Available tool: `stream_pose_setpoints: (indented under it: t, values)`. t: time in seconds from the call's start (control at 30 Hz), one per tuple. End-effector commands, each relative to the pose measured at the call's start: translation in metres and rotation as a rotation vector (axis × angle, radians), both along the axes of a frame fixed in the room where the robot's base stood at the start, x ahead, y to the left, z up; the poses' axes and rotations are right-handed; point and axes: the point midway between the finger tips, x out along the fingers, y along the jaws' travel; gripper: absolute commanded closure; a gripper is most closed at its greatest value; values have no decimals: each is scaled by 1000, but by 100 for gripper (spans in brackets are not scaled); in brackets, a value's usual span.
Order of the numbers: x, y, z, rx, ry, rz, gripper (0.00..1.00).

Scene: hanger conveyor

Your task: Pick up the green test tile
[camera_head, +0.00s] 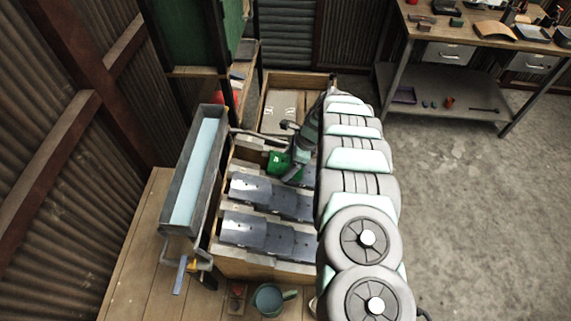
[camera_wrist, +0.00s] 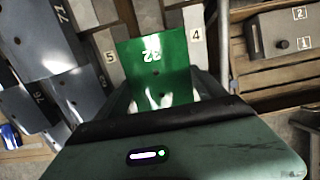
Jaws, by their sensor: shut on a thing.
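The green test tile (camera_wrist: 157,68) shows in the wrist view just beyond my gripper (camera_wrist: 165,98), with pale digits and a small hole near its middle. In the head view the green tile (camera_head: 277,162) is at the tip of my gripper (camera_head: 288,165), over the wooden rack with dark tiles. My gripper is shut on the green tile. Its lower part is hidden behind the gripper body in the wrist view. I cannot tell whether the tile still touches the rack.
Dark grey tiles (camera_head: 262,232) lie in rows in the wooden rack (camera_head: 258,268). A long trough with pale blue liquid (camera_head: 196,172) stands left. A teal cup (camera_head: 268,299) stands in front. Number labels 5 and 4 (camera_wrist: 196,35) flank the tile; a grey box (camera_wrist: 281,38) is at right.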

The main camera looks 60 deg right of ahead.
Motion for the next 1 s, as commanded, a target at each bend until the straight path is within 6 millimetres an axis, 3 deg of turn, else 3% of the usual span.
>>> stream_pose_setpoints:
  t: [0.3, 0.63, 0.87, 1.0]
  values:
    - [0, 0, 0, 0, 0, 0, 79]
    - [0, -1, 7, -2, -1, -1, 79]
    - [1, 0, 33, -1, -3, 0, 79]
    - [2, 0, 63, -1, -5, 0, 79]
